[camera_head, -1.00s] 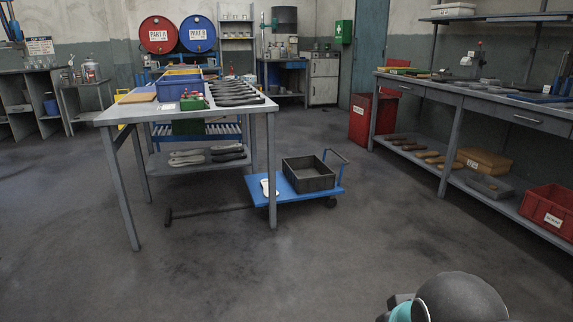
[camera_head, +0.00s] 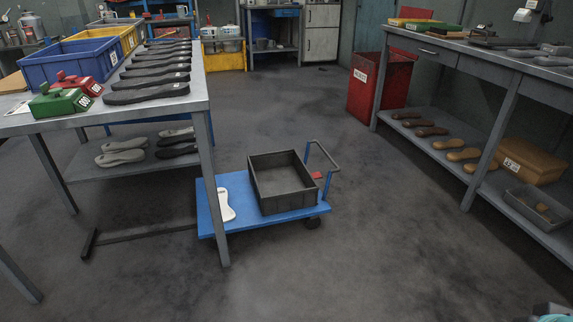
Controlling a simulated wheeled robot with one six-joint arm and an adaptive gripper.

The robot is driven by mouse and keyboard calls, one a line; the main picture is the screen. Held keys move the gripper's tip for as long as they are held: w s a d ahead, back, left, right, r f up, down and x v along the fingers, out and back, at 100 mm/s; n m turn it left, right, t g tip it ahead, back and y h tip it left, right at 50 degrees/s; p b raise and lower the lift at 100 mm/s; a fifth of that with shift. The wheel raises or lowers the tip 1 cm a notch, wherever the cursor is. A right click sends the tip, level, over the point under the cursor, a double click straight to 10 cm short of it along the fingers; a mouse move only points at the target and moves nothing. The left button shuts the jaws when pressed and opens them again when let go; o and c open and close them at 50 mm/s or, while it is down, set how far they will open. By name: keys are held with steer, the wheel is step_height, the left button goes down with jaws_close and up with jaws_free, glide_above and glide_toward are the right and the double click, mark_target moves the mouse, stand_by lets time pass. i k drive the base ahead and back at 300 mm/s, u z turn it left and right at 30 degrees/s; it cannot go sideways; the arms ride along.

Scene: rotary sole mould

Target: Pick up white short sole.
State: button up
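A white short sole (camera_head: 226,206) lies on the left part of a blue flat trolley (camera_head: 270,222), beside a dark grey crate (camera_head: 284,206). The near table leg stands just left of the sole and close to it in the picture. My gripper is not in view. Only a small piece of my arm shows at the bottom right corner.
The grey table (camera_head: 190,103) at left holds black soles (camera_head: 146,92), a blue bin (camera_head: 70,66) and green and red blocks. Pale soles (camera_head: 122,154) lie on its lower shelf. A red bin (camera_head: 378,86) and a long bench (camera_head: 470,64) stand at right. The floor in front of the trolley is clear.

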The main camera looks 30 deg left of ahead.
mark_target(228, 214)
steer(key=u, duration=0.5)
steer(key=i, duration=2)
steer(key=u, duration=1.3)
steer(key=i, duration=0.6)
steer(key=u, duration=0.35)
